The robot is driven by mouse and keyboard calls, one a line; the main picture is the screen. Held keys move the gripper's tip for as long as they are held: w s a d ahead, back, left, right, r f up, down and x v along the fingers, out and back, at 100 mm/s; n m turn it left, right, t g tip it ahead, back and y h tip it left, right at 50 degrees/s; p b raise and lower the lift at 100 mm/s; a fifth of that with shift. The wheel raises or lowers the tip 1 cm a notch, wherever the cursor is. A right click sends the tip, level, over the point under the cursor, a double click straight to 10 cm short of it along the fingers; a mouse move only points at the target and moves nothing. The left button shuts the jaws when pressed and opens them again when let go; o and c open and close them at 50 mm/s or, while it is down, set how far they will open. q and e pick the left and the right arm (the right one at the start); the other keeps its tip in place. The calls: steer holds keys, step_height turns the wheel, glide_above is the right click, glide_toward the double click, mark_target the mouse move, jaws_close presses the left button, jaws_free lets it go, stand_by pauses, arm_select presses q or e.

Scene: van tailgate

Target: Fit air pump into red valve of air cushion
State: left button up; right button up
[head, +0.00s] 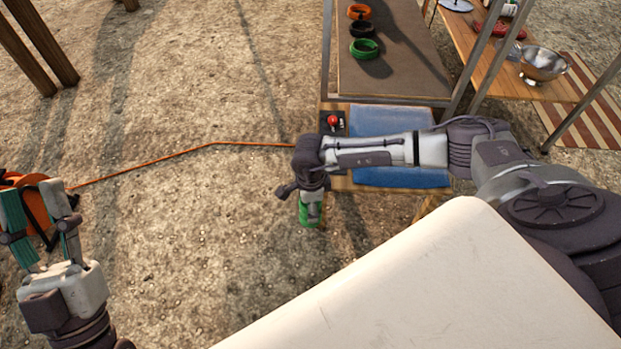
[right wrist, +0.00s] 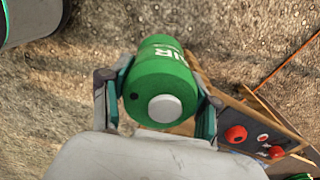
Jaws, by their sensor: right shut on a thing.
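My right gripper (right wrist: 163,95) is shut around a green cylinder with "AIR" lettering and a pale round end, the air pump (right wrist: 165,75). In the head view the pump (head: 307,216) hangs below my right wrist, over bare ground. The blue air cushion (head: 405,178) lies flat on a wooden bench, partly hidden under my right forearm. A red knob (head: 333,120) stands on a dark panel at the cushion's left. The right wrist view shows two red round parts on this panel; I cannot tell which is the valve. My left gripper (head: 33,190) is open and empty at the far left.
An orange reel (head: 35,205) lies behind my left gripper, with an orange cable (head: 180,154) running to the bench. Orange, black and green rings (head: 364,48) sit on a dark board. A metal bowl (head: 543,64) stands on a wooden table.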

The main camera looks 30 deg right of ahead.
step_height(320, 180, up, 2)
steer(key=shift+r+p, duration=0.1)
steer(key=shift+p, duration=0.65)
arm_select(q)
steer(key=w+f+g+y+p, duration=0.25)
steer(key=w+f+g, duration=0.25)
steer(key=f+g, duration=0.55)
arm_select(e)
step_height(320, 180, up, 2)
steer(key=shift+b, duration=0.35)
steer(key=shift+r+p, duration=0.7)
steer(key=shift+r, duration=0.2)
steer(key=shift+r+p, duration=0.65)
steer(key=shift+r, duration=0.15)
arm_select(q)
steer(key=s+a+f+g+y, duration=0.3)
steer(key=s+f+g, duration=0.3)
steer(key=f, duration=0.6)
steer(key=shift+s+a+n, duration=0.25)
steer(key=shift+a+n, duration=0.05)
steer(key=shift+a, duration=0.1)
steer(key=shift+f, duration=0.1)
